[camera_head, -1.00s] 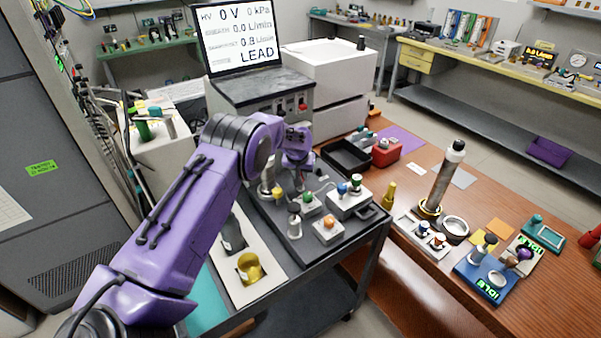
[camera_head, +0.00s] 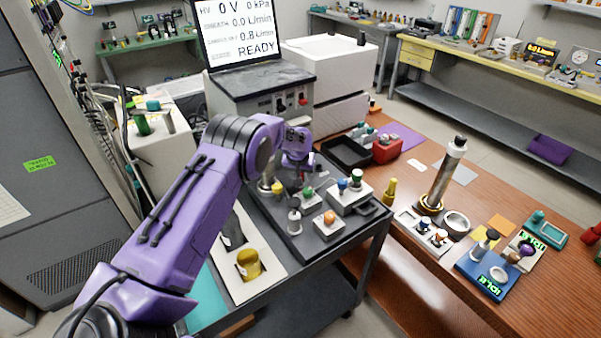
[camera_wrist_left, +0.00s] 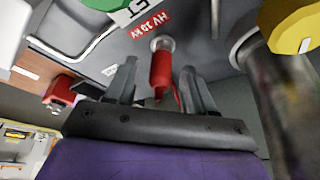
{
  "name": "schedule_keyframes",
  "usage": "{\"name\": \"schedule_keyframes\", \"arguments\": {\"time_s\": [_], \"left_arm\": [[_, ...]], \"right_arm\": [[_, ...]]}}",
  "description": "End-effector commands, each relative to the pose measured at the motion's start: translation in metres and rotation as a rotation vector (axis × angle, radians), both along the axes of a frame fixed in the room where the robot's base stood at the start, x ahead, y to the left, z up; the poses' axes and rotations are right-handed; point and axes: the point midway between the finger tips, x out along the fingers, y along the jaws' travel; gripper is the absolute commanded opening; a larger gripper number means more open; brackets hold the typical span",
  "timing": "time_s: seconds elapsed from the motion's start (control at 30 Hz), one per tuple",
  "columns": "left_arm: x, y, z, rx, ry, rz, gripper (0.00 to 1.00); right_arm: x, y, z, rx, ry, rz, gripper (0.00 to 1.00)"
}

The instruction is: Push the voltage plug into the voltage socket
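The red voltage plug (camera_wrist_left: 161,72) shows in the left wrist view. Its far end sits in a round pale-rimmed socket (camera_wrist_left: 162,43) beside a red "HV 10 kV" label (camera_wrist_left: 149,25). My left gripper (camera_wrist_left: 158,65) is open, with one finger on each side of the plug and a visible gap at both sides. In the head view my left gripper (camera_head: 296,165) is over the cart at the front of the instrument, and the plug cannot be made out there. My right gripper is not in view.
The instrument screen (camera_head: 238,38) reads 0 V and READY. A dark cart top (camera_head: 300,240) carries several small coloured-knob parts near the gripper. In the wrist view a yellow-topped post (camera_wrist_left: 290,25) stands close on the right and a green knob (camera_wrist_left: 105,5) at the top.

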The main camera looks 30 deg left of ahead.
Motion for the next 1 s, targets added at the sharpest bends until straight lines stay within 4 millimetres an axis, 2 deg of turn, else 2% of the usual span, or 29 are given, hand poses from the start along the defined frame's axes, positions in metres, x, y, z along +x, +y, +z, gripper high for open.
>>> {"name": "schedule_keyframes", "arguments": {"time_s": [0.23,0.33,0.7,0.83,1.0], "left_arm": [[0.000,0.000,0.001,0.001,-0.002,0.000,0.53],[-0.001,-0.001,0.009,0.001,-0.004,0.000,0.53],[-0.030,-0.013,0.081,0.001,-0.004,0.000,0.53],[-0.035,-0.015,0.094,0.001,-0.002,0.000,0.53],[-0.037,-0.015,0.098,0.000,-0.001,0.001,0.53]], "right_arm": [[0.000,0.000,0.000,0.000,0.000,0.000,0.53],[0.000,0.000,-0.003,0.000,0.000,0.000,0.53],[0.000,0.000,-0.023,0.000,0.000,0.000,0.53],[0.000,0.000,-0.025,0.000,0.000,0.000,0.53],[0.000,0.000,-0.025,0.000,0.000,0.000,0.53]]}}
